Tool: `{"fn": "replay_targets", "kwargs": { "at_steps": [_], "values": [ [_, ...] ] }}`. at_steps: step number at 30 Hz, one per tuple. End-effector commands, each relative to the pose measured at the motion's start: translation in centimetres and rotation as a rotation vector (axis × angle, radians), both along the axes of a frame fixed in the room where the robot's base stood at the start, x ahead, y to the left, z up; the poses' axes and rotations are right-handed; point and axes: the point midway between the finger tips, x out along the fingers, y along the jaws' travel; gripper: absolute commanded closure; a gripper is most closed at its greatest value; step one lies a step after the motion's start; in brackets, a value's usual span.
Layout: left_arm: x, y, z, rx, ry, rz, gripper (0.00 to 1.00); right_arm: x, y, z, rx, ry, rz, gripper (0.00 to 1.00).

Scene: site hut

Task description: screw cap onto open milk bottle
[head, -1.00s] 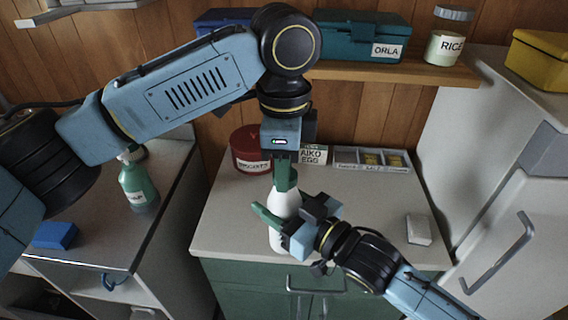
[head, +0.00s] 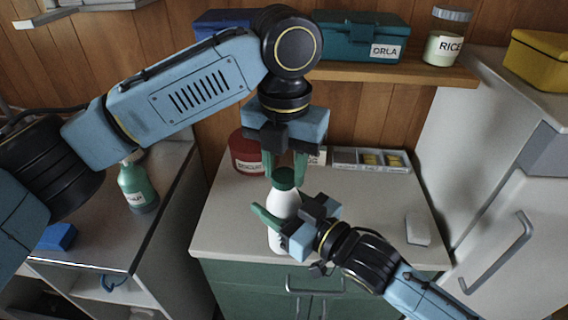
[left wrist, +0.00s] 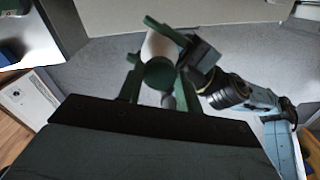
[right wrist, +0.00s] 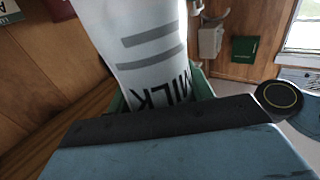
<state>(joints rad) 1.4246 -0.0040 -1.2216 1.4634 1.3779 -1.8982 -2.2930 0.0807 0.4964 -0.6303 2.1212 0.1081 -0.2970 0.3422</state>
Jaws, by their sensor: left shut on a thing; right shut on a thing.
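The white milk bottle (head: 283,222) stands upright near the front of the counter; its lettering shows large in the right wrist view (right wrist: 140,45). The dark green cap (head: 284,176) sits at the top of the bottle, and its round top shows in the left wrist view (left wrist: 159,73). My left gripper (head: 285,170) points straight down over the bottle, shut on the cap with one finger on each side. My right gripper (head: 282,213) is shut on the bottle's body from the right. I cannot see the threads under the cap.
A red tin (head: 246,152) and a divided tray (head: 371,160) stand at the counter's back. A white block (head: 418,230) lies at the right. A green bottle (head: 137,186) stands on the left unit. The counter (head: 365,205) right of the bottle is mostly clear.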

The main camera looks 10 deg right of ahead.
Motion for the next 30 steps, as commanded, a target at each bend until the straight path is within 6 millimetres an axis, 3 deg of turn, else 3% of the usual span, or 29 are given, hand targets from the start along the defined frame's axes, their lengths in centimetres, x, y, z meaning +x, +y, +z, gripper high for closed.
{"fn": "replay_targets", "kwargs": {
  "at_steps": [6,12,23,24,29,30],
  "values": [
    [-0.01,-0.06,0.05,0.0,-0.002,-0.399,0.86,-0.03,0.02,0.01,0.0,0.0,0.001,1.0],
    [-0.06,-0.07,0.03,0.0,-0.001,-0.638,0.86,-0.03,0.02,0.01,0.0,0.0,0.001,1.0],
    [-0.07,-0.07,0.03,0.0,-0.002,-0.686,0.86,-0.03,0.02,0.01,0.0,0.0,0.001,1.0],
    [-0.07,-0.07,0.03,0.0,-0.002,-0.686,0.64,-0.03,0.02,0.01,0.0,0.0,0.001,1.0],
    [-0.08,-0.08,0.02,0.0,-0.001,-0.685,0.43,-0.01,0.02,0.04,0.001,-0.001,0.001,1.0],
    [-0.08,-0.08,0.01,0.0,-0.001,-0.685,0.43,-0.01,0.02,0.05,0.001,-0.001,0.001,1.0]
  ]
}}
